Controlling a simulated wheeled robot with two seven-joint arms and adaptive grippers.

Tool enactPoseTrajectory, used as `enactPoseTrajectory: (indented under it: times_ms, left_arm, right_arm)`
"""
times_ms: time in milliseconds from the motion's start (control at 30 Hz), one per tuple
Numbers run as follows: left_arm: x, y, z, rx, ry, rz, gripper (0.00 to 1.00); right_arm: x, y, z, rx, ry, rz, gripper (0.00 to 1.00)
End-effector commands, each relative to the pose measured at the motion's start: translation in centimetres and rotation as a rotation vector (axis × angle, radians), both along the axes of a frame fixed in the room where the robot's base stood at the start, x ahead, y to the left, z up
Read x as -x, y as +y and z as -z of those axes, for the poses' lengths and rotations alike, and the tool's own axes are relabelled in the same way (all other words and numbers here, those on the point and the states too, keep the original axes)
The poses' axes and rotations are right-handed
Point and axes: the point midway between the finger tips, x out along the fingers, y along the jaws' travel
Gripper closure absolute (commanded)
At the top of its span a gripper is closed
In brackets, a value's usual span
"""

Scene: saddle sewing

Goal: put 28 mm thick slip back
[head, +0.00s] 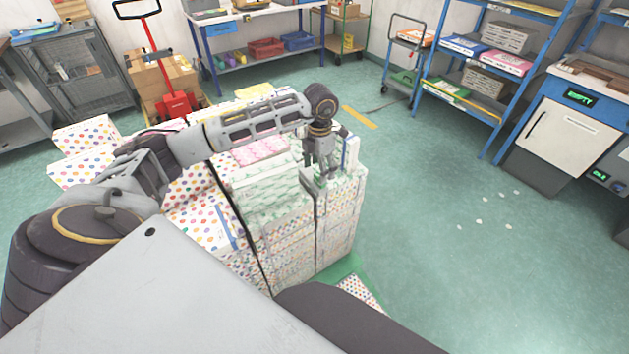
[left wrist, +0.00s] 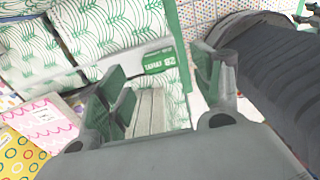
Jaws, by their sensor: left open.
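My left gripper (head: 320,172) points down over the right end of a stack of patterned packs. In the left wrist view its two fingers (left wrist: 165,95) are apart, with green pads. A pale, ridged item (left wrist: 149,112) shows between them, beside the left finger; I cannot tell whether they touch. A green label (left wrist: 158,62) with white lettering, partly readable as "28", sits on a white edge just beyond the fingers. I cannot tell for certain which piece is the 28 mm slip. A white upright slab (head: 351,152) stands right of the gripper in the head view. My right gripper is not in view.
White packs with green line patterns (left wrist: 115,25) lie beside the gripper. A pink pack (head: 260,151) and dotted boxes (head: 88,135) are to the left. Dark straps cross the stack.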

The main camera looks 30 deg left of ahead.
Motion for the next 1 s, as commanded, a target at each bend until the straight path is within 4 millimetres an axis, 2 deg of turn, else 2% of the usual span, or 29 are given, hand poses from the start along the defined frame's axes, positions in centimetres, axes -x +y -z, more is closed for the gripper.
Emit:
enactPoseTrajectory:
  times_ms: [267, 700, 1000]
  left_arm:
    - [0.0, 0.0, 0.2, 0.0, 0.001, 0.0, 0.34]
    - [-0.2, -0.2, 4.4, -0.001, 0.002, -0.001, 0.34]
    - [-0.2, -0.2, 5.2, 0.0, 0.0, 0.0, 0.34]
  right_arm:
    - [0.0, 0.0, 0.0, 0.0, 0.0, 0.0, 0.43]
    - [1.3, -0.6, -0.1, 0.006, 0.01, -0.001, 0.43]
    - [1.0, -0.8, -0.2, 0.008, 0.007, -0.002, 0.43]
